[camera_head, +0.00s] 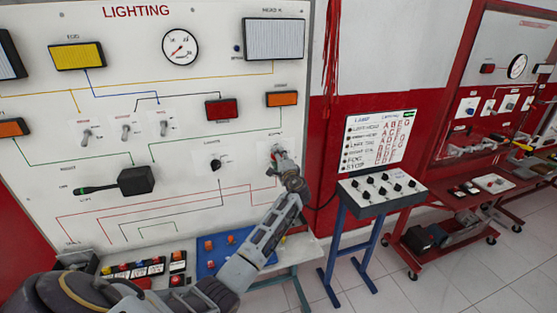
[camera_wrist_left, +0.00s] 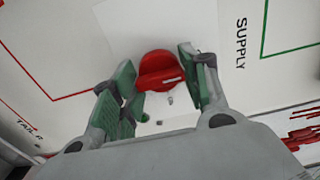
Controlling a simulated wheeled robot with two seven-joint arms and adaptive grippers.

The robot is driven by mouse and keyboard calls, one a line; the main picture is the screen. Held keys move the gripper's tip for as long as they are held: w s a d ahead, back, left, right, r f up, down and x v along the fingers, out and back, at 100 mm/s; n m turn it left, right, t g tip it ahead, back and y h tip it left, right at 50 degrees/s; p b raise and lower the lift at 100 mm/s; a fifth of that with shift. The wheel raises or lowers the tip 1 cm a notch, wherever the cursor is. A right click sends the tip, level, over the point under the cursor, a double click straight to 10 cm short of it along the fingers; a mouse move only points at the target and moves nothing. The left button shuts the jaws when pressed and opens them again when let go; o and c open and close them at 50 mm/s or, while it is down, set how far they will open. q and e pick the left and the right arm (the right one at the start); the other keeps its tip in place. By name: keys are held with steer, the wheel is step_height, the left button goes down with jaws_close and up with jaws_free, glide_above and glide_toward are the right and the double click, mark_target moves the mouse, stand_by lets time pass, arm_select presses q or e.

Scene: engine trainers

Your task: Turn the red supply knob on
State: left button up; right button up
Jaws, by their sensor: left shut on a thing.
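The red supply knob (camera_wrist_left: 160,68) is on the white board, close to the printed word SUPPLY, in the left wrist view. A pale line shows across its lower part. My left gripper (camera_wrist_left: 155,75) has its green-padded fingers on either side of the knob and is shut on it. In the head view my left gripper (camera_head: 280,160) is at the right part of the lighting board (camera_head: 150,210). There it mostly hides the knob. My right gripper is not in view.
Toggle switches (camera_head: 125,131), a black knob (camera_head: 216,165) and a stalk lever (camera_head: 130,181) sit on the board left of my gripper. A blue-legged stand (camera_head: 383,199) with a lamp chart (camera_head: 379,139) is to the right. Red trolleys (camera_head: 440,245) stand further right.

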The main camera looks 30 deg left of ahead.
arm_select(q)
steer(key=shift+f+m+p, duration=0.15)
steer(key=shift+m+p, duration=2.25)
steer(key=shift+m, duration=6.5)
steer(key=o, duration=1)
